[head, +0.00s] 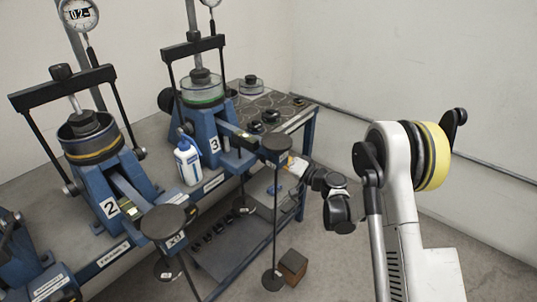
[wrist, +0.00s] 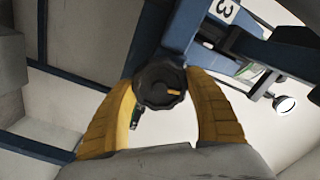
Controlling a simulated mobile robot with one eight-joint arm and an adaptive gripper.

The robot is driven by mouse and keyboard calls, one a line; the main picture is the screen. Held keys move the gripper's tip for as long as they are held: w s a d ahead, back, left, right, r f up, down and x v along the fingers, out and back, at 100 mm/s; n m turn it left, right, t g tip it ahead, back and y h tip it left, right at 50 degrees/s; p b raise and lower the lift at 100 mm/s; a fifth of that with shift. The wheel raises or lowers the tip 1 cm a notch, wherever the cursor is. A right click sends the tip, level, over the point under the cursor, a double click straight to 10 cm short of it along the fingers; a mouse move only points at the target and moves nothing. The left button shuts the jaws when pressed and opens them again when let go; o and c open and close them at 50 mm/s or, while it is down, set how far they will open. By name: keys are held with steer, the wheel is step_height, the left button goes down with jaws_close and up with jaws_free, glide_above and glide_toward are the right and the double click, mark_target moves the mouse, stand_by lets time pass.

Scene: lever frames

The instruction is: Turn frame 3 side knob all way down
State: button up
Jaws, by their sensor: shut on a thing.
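Frame 3 (head: 205,125) is a blue lever frame with a white "3" plate, at the upper middle in the head view. Its blue body and number plate (wrist: 224,10) also show at the top of the wrist view. A round, dark, ribbed side knob (wrist: 158,90) with a short orange mark sits in the middle of the wrist view. My gripper (wrist: 162,80) has its yellow fingers on both sides of this knob and is shut on it. In the head view my gripper is partly hidden behind the lever weight's post, and the gripped knob cannot be made out.
Frame 2 (head: 95,185) stands to the left on the grey bench. A white and blue bottle (head: 187,163) stands between the frames. A lever with a dark disc (head: 276,143) and hanging post is close to my wrist. A brown block (head: 292,266) lies on the floor.

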steer(key=o, duration=1)
steer(key=shift+r+n, duration=0.1)
steer(key=shift+n, duration=0.5)
steer(key=o, duration=0.4)
steer(key=shift+a, duration=0.15)
steer(key=shift+c, duration=0.2)
steer(key=v, duration=0.6)
